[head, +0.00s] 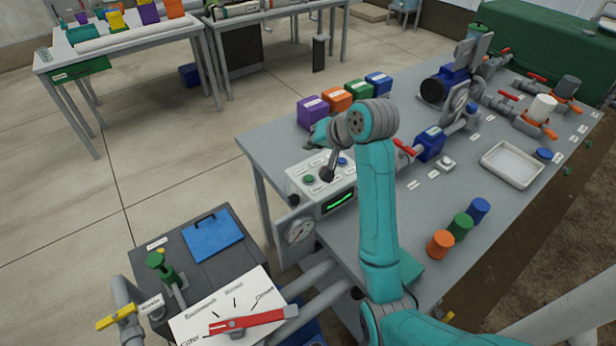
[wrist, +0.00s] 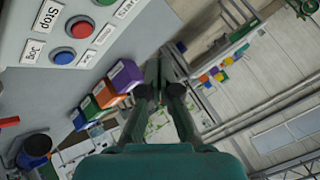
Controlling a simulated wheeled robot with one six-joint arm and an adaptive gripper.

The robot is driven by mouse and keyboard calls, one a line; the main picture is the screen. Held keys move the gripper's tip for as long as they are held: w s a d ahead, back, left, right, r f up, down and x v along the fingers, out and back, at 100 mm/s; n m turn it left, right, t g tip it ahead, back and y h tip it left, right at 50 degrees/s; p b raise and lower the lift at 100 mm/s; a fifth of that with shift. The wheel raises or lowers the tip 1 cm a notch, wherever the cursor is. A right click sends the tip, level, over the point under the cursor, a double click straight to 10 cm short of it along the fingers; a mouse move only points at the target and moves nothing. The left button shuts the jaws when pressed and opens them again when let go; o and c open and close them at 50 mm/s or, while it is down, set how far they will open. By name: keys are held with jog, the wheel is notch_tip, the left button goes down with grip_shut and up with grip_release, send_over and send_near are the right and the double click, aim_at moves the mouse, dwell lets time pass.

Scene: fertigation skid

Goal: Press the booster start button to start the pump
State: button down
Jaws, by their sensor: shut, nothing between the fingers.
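The pale control box (head: 296,178) stands at the left end of the grey skid table. In the head view a green button (head: 309,180) and a blue button (head: 342,161) show on its top; my arm hides part of the box. In the wrist view, at upper left, are a red button (wrist: 80,28) with a Stop label, a blue button (wrist: 63,57) with a Jog label, and a green button (wrist: 104,2) cut by the edge.
Purple, orange, green and blue blocks (head: 337,99) stand behind the box. A red-handled blue valve (head: 430,145) and the pump (head: 445,85) are to the right. Coloured cups (head: 460,226) stand nearer, with a white tray (head: 513,165) farther right.

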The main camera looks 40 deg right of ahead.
aim_at(311, 179)
jog(key=shift+f, duration=4.35)
jog(key=shift+f, duration=0.1)
jog(key=shift+f, duration=0.35)
jog(key=shift+f, duration=0.35)
jog(key=shift+r, duration=0.8)
jog(key=shift+r, duration=2.5)
